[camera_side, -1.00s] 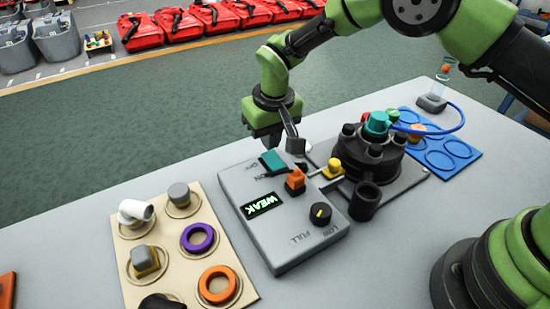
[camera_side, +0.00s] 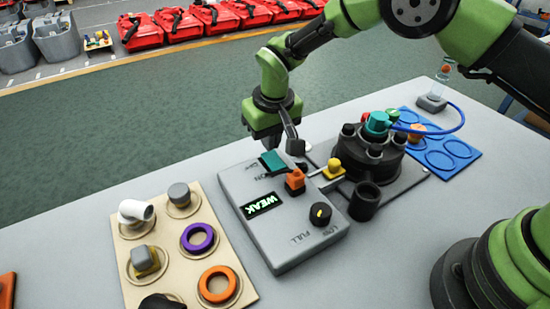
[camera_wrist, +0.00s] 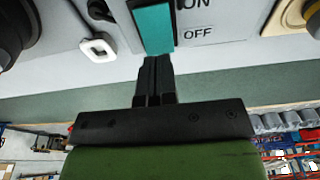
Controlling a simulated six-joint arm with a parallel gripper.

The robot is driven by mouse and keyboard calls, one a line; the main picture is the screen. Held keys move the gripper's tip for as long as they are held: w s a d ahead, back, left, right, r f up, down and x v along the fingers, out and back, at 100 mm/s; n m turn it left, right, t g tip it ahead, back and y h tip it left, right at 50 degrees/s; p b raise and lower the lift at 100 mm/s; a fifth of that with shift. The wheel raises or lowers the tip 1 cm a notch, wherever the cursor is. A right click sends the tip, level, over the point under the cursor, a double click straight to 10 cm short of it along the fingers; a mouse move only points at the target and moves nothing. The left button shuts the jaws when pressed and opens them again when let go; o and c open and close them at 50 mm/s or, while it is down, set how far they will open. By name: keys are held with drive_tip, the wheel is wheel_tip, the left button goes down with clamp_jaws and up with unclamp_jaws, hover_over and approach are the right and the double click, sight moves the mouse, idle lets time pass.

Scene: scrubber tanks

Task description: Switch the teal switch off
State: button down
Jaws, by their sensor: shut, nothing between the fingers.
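The teal switch (camera_side: 273,162) is a rocker on the top edge of the grey control box (camera_side: 285,245), beside printed ON and OFF labels. It is tilted in the side view. In the wrist view the teal switch (camera_wrist: 154,27) is just beyond my fingertips, with the OFF label to its right. My gripper (camera_wrist: 154,62) is shut and empty, its tips at or very close to the switch's near end; I cannot tell whether they touch. In the side view my gripper (camera_side: 268,140) is just behind the switch, and its fingertips are partly hidden.
The box also has an orange switch (camera_side: 295,180), a black knob (camera_side: 320,213) and a display reading WEAK (camera_side: 262,205). A black pump-like unit (camera_side: 367,155) stands to the right. A beige board (camera_side: 133,258) with rings and fittings lies to the left.

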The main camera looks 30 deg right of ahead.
drive_tip(key=shift+f, duration=1.2)
idle(0.4)
drive_tip(key=shift+r, duration=3.55)
wheel_tip(320, 180, up, 10)
drive_tip(key=m+t, duration=0.1)
hover_over(270, 156)
drive_tip(key=s+d, duration=0.3)
drive_tip(key=d, duration=0.1)
drive_tip(key=s+d+r+m+t+y, duration=0.1)
drive_tip(key=s+d+r, duration=0.3)
drive_tip(key=s+r, duration=0.35)
drive_tip(key=s+d+r+m+t, duration=0.1)
drive_tip(key=s+d, duration=0.1)
drive_tip(key=s, duration=0.6)
drive_tip(key=s+d+r+m+t+y, duration=0.1)
drive_tip(key=s+d+t, duration=0.1)
drive_tip(key=s, duration=0.6)
drive_tip(key=shift+s, duration=0.2)
